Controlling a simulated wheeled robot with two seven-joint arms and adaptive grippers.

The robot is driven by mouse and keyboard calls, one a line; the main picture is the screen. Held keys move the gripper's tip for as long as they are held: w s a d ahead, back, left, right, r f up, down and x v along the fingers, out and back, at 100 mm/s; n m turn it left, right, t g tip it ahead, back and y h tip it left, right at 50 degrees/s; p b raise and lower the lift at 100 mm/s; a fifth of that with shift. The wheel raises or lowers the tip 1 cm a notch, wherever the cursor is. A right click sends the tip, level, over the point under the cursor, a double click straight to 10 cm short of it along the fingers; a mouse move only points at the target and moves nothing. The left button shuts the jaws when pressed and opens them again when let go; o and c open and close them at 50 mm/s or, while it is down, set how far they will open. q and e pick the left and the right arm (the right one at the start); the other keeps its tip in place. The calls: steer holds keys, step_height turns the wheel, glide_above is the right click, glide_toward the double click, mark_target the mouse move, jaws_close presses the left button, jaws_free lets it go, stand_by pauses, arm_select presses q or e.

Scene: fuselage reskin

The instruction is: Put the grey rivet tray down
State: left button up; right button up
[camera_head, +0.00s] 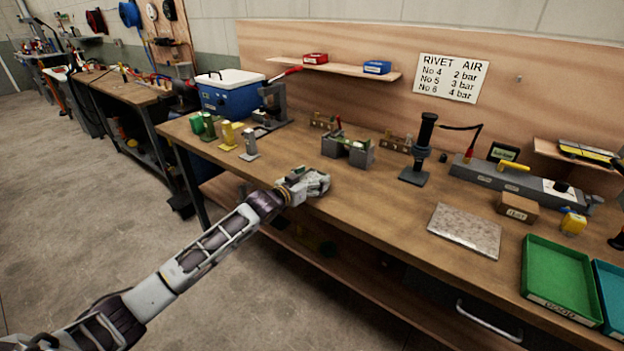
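My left gripper (316,182) is over the front edge of the wooden workbench (390,212), at the middle of the view. Its fingers are small and blend into a light grey shape at the tip. I cannot tell whether that shape is a grey rivet tray or only the fingers, nor whether they are open or shut. No other thing in view is clearly a grey rivet tray. My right gripper is not in view.
A grey two-block fixture (347,151) stands behind the gripper. Coloured holders (228,136) and a blue cooler (231,99) are to its left. A speckled plate (466,230) and green tray (559,281) lie to the right. The bench between gripper and plate is clear.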

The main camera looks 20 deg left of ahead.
arm_select(q)
steer(key=o, duration=0.3)
steer(key=shift+o, duration=0.2)
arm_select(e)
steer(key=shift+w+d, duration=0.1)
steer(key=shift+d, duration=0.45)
arm_select(q)
steer(key=shift+s+r, duration=0.1)
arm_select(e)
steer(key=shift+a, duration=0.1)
